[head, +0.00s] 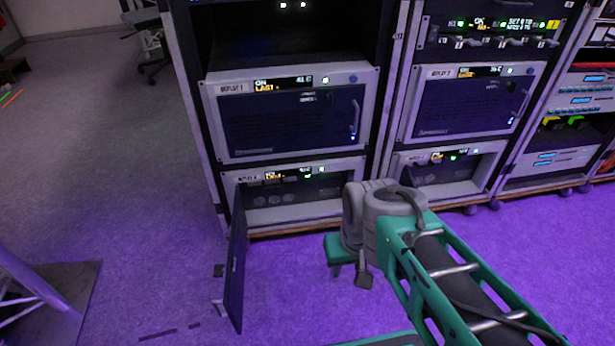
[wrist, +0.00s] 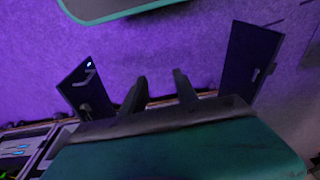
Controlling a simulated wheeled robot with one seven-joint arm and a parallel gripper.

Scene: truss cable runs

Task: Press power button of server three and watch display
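Four-bay style servers fill two racks; their number labels are too small to read surely. The lower left server (head: 290,214) has its door (head: 237,262) swung open, and its small display (head: 288,175) shows lit text with a green light beside it. The lower right server (head: 480,188) also has a lit display (head: 445,156); my arm covers part of its front. My gripper (head: 363,276) hangs in front of and between these two servers, partly hidden by my wrist. In the wrist view its two fingers (wrist: 160,90) are apart with nothing between them. I cannot make out the power button on either lower server.
The upper left server (head: 288,115) and upper right server (head: 465,105) have shut doors. In the wrist view, one open door (wrist: 85,90) stands left of the fingers and another (wrist: 250,62) right.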

